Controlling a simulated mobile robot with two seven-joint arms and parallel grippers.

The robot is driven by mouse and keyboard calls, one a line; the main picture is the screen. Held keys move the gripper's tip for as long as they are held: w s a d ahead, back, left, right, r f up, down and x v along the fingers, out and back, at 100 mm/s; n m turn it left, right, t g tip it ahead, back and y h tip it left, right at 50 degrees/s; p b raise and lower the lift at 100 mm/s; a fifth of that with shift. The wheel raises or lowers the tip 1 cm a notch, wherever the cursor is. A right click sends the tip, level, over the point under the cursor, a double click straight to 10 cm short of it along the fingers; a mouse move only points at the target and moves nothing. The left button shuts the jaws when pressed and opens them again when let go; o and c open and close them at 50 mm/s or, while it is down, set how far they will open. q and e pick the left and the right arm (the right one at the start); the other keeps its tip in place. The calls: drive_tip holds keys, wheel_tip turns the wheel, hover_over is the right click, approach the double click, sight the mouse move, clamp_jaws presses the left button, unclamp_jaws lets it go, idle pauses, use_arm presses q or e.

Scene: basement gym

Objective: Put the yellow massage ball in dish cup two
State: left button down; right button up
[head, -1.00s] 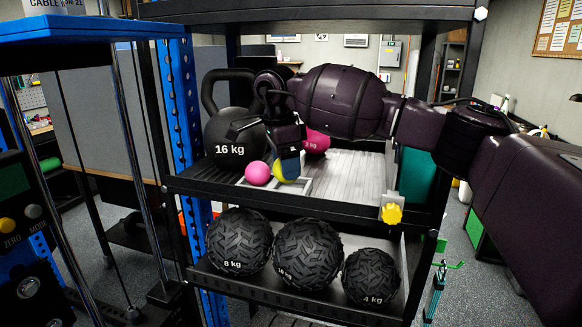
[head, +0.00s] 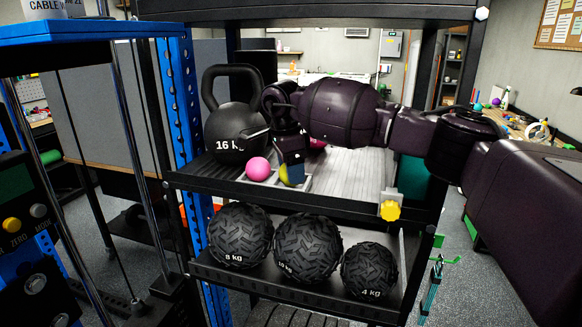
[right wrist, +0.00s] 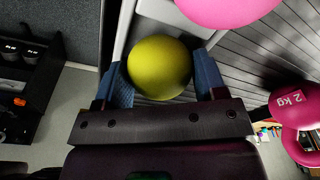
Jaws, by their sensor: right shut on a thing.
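The yellow massage ball (head: 284,174) is between the blue fingers of my right gripper (head: 292,178), partly covered by them in the head view. In the right wrist view the ball (right wrist: 159,67) sits between both fingers of the shut gripper (right wrist: 160,85). The pale grey dish (head: 304,184) lies on the shelf below and around the ball, mostly hidden; I cannot tell its cup numbers or whether the ball touches it. A pink ball (head: 258,169) rests at the dish's left part, beside the yellow one. My left gripper is not in view.
A black 16 kg kettlebell (head: 236,133) stands behind left. A pink 2 kg weight (right wrist: 297,110) is close on the right in the wrist view. A yellow knob (head: 390,210) is at the shelf's front right. Bare shelf (head: 350,178) lies right of the dish.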

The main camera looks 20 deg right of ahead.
drive_tip(key=shift+f, duration=0.15)
drive_tip(key=o, duration=0.8)
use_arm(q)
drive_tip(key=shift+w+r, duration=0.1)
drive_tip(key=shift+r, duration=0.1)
use_arm(e)
drive_tip(key=shift+o, duration=1.4)
drive_tip(key=r, duration=0.4)
drive_tip(key=r+b, duration=0.1)
drive_tip(key=r, duration=0.1)
drive_tip(key=shift+a+r, duration=0.3)
drive_tip(key=shift+a, duration=0.1)
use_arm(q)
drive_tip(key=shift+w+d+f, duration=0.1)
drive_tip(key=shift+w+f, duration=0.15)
use_arm(e)
drive_tip(key=shift+r, duration=0.6)
